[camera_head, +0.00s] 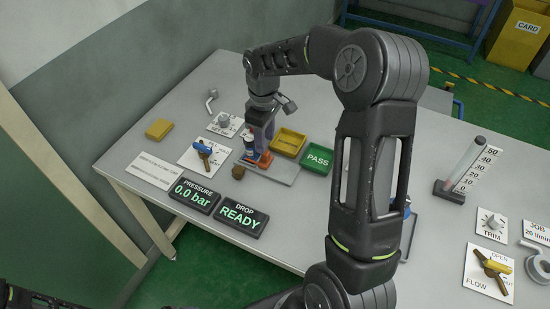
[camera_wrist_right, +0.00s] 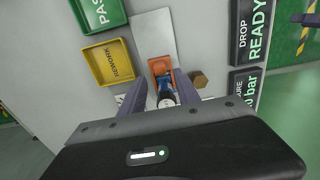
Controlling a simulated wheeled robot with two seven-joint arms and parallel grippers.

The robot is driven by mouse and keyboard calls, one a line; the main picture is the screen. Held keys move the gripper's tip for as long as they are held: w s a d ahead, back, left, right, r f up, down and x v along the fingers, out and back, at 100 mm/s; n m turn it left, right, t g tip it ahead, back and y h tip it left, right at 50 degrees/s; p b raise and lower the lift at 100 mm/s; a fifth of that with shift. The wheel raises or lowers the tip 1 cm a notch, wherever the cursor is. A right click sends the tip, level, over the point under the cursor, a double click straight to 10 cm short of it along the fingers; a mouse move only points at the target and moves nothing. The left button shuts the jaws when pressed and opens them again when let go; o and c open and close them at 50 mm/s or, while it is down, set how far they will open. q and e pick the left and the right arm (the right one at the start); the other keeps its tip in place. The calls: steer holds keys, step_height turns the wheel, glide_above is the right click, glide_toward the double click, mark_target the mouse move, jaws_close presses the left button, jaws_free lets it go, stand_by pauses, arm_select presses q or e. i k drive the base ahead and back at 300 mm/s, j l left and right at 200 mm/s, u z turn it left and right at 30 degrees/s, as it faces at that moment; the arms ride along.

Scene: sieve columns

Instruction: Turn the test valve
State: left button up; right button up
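The test valve is most likely the panel valve (camera_head: 203,150) with a blue and brown handle, on a white plate at the table's left; its label is partly hidden. My right gripper (camera_head: 258,150) points down to the right of it, above an orange holder (camera_wrist_right: 160,68) on a grey plate. In the wrist view its fingers (camera_wrist_right: 160,85) stand apart on either side of a blue item with a white top (camera_wrist_right: 166,101); contact is not clear. My left gripper is not in view.
Displays read 0.0 bar (camera_head: 194,195) and READY (camera_head: 237,216). A yellow REWORK tray (camera_head: 288,142), a green PASS tray (camera_head: 318,159) and a brown block (camera_head: 238,172) are near the right gripper. A FLOW valve (camera_head: 490,270) is far right. My right arm hides the table's middle.

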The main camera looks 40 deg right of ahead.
mark_target(203, 149)
steer(key=k+j, duration=0.8)
steer(key=j, duration=0.1)
